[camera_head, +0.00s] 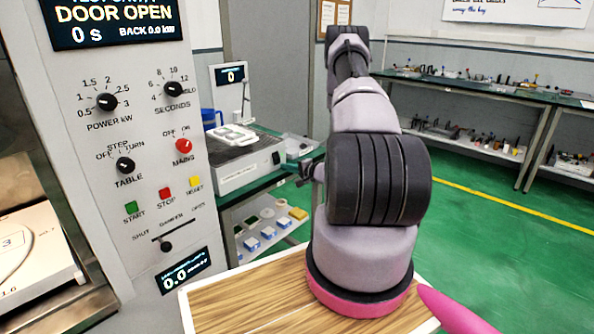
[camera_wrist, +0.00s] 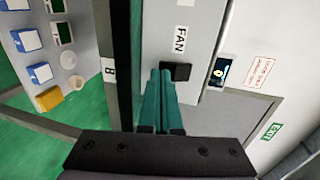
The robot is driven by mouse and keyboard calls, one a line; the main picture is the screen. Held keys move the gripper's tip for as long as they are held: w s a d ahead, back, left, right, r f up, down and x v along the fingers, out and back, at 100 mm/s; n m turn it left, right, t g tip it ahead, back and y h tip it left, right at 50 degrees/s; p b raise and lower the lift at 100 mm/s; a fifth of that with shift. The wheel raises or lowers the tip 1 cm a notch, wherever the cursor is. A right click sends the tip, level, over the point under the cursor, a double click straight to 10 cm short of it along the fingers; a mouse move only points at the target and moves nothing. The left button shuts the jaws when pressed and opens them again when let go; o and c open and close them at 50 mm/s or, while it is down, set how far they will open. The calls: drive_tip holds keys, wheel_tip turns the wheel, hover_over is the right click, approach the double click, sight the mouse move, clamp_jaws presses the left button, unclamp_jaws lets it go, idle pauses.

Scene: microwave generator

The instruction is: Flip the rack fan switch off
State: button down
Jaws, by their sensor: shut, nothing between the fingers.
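In the wrist view, a white label reading FAN (camera_wrist: 180,40) is on a grey panel (camera_wrist: 195,20). A small black switch (camera_wrist: 178,71) sits just below the label. My gripper (camera_wrist: 161,72) is shut and empty, with its two teal fingers side by side. The fingertips are at the left edge of the switch and overlap it in the picture. I cannot tell whether they touch it or which way it is set.
In the wrist view, a dark post (camera_wrist: 122,50) stands left of the fingers, and a small lit display (camera_wrist: 221,71) is to the right. In the head view, the microwave control panel (camera_head: 150,130) is at left, with a bench instrument (camera_head: 240,160) behind. Green floor (camera_head: 480,230) is clear at right.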

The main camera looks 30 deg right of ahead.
sight(276, 158)
drive_tip(key=shift+x, duration=1.4)
